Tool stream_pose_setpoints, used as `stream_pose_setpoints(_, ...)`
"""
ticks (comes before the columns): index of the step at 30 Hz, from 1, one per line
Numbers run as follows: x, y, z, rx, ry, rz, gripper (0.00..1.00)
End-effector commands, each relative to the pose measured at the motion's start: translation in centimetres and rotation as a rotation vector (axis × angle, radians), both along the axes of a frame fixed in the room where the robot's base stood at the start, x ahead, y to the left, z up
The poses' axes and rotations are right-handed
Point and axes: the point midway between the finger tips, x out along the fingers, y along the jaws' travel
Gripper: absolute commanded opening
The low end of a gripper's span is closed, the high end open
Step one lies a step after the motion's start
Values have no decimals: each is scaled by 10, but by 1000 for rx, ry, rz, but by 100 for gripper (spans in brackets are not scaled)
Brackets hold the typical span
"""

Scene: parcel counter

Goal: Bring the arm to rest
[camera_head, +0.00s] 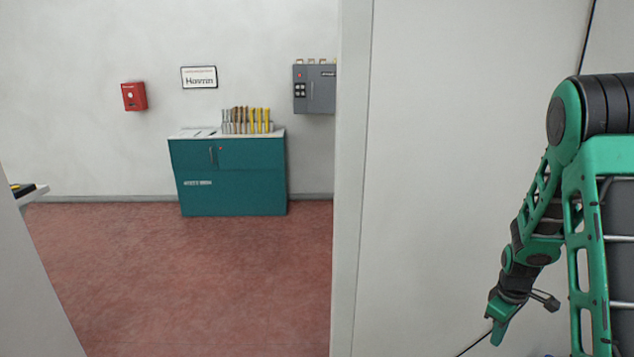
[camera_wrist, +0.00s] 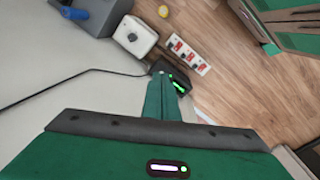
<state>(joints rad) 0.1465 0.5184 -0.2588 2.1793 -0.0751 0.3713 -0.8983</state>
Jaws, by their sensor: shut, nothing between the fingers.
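My arm is green and black and hangs down along the right side of the head view, in front of a pale wall. My gripper (camera_head: 498,332) is at its lower end, pointing down. In the wrist view my gripper (camera_wrist: 160,80) shows as green fingers closed together, with nothing held between them. A small black device (camera_wrist: 177,84) with a green light and a cable lies close beside or beyond the fingertips; I cannot tell whether they touch.
Through a doorway stands a teal cabinet (camera_head: 228,175) on open red floor (camera_head: 200,270). A white wall edge (camera_head: 352,180) is left of my arm. In the wrist view are a white box (camera_wrist: 135,38), a power strip (camera_wrist: 187,56) and a yellow roll (camera_wrist: 164,11).

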Motion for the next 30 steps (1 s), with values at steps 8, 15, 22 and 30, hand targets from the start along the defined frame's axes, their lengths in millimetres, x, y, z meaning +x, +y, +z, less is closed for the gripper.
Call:
stream_pose_setpoints(8, -56, 6, 90, 17, -12, -271, 0)
stream_pose_setpoints(15, -116, 18, 150, 39, -13, -506, 0)
stream_pose_setpoints(22, -181, 33, 192, 61, -14, -731, 0)
stream_pose_setpoints(30, -255, 56, 222, 91, -7, -979, 0)
